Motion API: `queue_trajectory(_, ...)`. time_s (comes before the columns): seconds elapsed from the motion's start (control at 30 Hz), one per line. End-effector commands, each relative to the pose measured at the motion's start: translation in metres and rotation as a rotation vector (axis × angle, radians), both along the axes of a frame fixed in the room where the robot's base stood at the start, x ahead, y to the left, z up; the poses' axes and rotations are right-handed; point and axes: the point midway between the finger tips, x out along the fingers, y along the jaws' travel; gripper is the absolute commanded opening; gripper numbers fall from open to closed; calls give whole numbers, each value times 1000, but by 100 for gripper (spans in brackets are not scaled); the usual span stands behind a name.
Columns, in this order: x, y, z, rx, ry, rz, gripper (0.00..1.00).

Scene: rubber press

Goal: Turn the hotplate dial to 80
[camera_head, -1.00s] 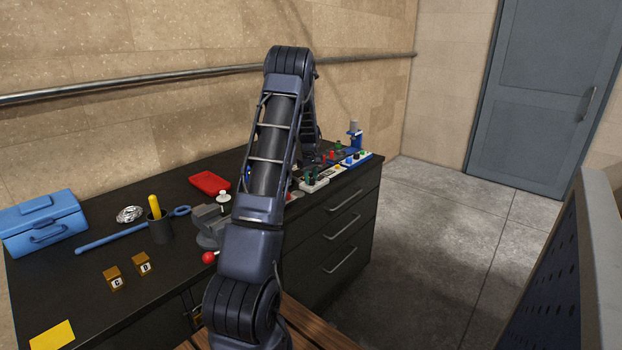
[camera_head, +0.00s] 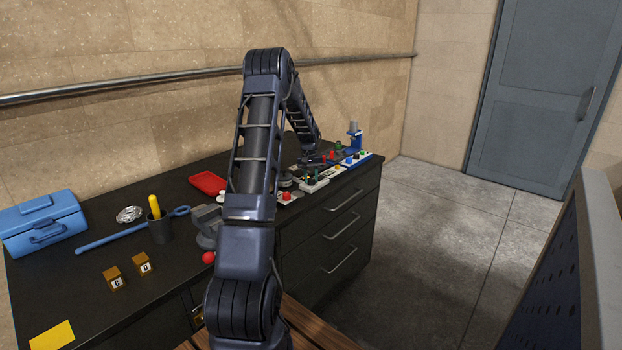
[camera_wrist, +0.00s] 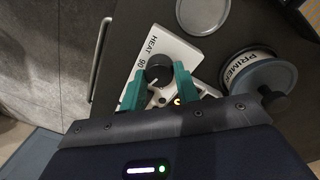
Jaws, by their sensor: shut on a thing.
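The hotplate's white control panel (camera_wrist: 188,50) fills the middle of the wrist view, with "HEAT" and "90" printed on it. Its dark round dial (camera_wrist: 158,68) sits between the teal fingers of my gripper (camera_wrist: 160,76). My gripper is shut on the dial, one finger on each side. The dial's pointer is not clear, so I cannot tell its setting. A round grey plate (camera_wrist: 203,12) is at the top of the wrist view. In the head view the white panel (camera_head: 314,187) is small and partly covered by my wrist.
A can marked "PRIMER" (camera_wrist: 252,68) stands close to the right of my gripper. Several small panels with coloured knobs (camera_head: 354,160) line the bench's right end. A vise (camera_head: 207,222) and red tray (camera_head: 207,183) are to the left. Open floor lies beyond the drawers.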

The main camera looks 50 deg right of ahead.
Motion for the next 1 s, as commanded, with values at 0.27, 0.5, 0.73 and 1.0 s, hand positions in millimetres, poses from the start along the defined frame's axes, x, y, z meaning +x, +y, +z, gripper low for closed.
queue_trajectory(0.27, 0, -1, 1, -2, -1, -7, 8)
queue_trajectory(0.5, 0, -1, 1, -2, -1, -6, 47)
queue_trajectory(0.73, 0, 0, 0, -1, 1, -6, 53)
queue_trajectory(1.0, 1, 0, 14, -2, -1, -5, 53)
